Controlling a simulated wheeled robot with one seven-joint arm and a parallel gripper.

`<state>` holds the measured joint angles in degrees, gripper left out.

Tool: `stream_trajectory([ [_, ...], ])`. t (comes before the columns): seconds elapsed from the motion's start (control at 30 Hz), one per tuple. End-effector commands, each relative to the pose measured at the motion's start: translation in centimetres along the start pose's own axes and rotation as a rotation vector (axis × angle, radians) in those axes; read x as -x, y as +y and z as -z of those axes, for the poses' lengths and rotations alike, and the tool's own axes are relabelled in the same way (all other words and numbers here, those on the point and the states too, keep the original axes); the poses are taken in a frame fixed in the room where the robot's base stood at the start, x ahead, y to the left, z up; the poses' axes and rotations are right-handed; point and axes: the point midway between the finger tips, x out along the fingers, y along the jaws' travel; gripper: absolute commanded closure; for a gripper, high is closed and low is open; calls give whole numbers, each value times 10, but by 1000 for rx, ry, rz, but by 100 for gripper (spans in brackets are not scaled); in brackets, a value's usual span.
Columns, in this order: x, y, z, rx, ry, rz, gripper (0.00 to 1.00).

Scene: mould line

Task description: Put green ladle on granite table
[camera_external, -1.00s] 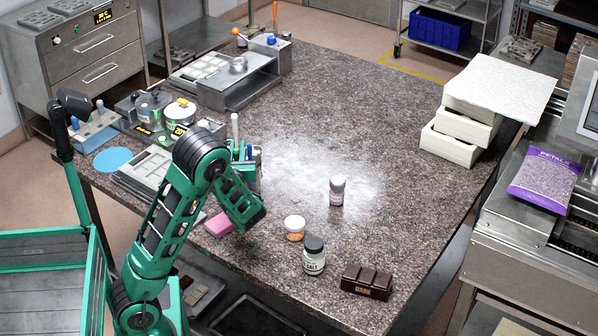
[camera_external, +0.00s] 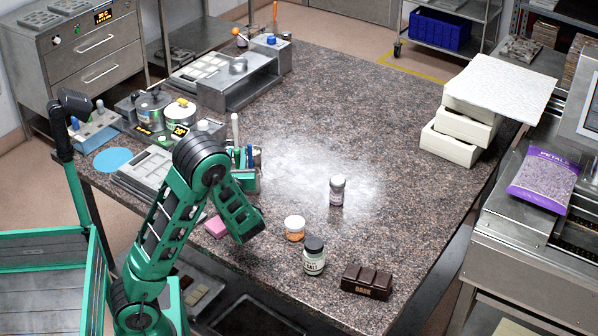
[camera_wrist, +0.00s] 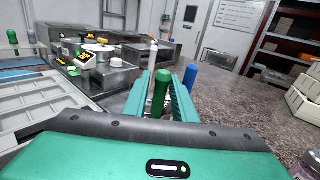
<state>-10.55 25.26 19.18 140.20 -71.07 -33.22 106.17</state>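The green ladle shows in the wrist view as a dark green upright handle (camera_wrist: 160,92); its lower part is hidden. My gripper (camera_wrist: 162,93) is open, with its two teal fingers on either side of that handle. A gap shows beside the handle, and I cannot tell how far ahead of the fingertips it stands. In the external view, my fingers are mostly hidden or hard to tell from the teal parts around the upright tools. The granite table (camera_external: 385,130) has a broad speckled top.
A blue handle (camera_wrist: 190,76) stands just right of the green one. A pink block (camera_external: 216,226), an orange-filled jar (camera_external: 294,228), a salt jar (camera_external: 314,257) and a dark brown mould (camera_external: 366,281) are near the front edge. The table's middle and right are largely clear.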

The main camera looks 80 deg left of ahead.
Motion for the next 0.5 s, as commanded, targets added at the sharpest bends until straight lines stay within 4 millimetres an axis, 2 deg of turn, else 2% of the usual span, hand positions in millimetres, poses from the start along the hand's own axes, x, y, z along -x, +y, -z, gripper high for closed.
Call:
stream_trajectory([
  [0.2,28,-1,0,-1,0,4,75],
  [0.5,38,0,-1,1,-2,1,75],
])
